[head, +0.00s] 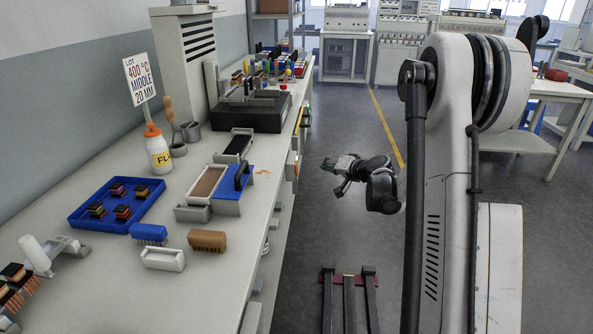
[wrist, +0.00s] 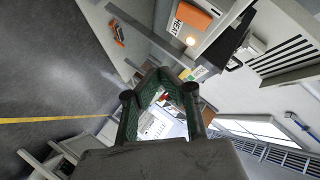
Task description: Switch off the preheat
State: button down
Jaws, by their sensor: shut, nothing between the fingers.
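My gripper (head: 342,172) hangs over the open floor to the right of the bench in the head view, apart from everything. In the wrist view its green-padded fingers (wrist: 160,74) are drawn together with nothing held between them.
The long bench (head: 105,215) on the left holds a blue tray (head: 118,222), a glue bottle (head: 158,150), a lot sign (head: 139,80) and a black unit (head: 262,112). Bench drawers line the aisle. The grey floor (head: 345,115) around my gripper is clear.

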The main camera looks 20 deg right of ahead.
jog(key=w+a+f, duration=0.1)
jog(key=w+a, duration=0.2)
jog(key=a, duration=0.2)
jog(key=shift+w+a+f+b, duration=0.15)
jog(key=shift+a+b, duration=0.2)
jog(key=shift+a, duration=0.05)
dwell(1.3)
jog(key=shift+w+a, duration=0.2)
jog(key=shift+a, duration=0.15)
jog(key=shift+w+a+f+b, duration=0.1)
jog(key=shift+w+a+b, duration=0.05)
jog(key=shift+a+b, duration=0.15)
dwell(0.6)
jog(key=shift+d, duration=0.1)
jog(key=shift+s+d, duration=0.3)
jog(key=shift+d, duration=0.1)
jog(key=shift+s+d+r, duration=0.1)
jog(key=shift+d+r, duration=0.05)
jog(key=shift+r, duration=0.05)
jog(key=d, duration=0.1)
jog(key=s+d, duration=0.1)
jog(key=s+d+r, duration=0.1)
jog(key=d, duration=0.1)
jog(key=shift+s, duration=0.15)
dwell(0.4)
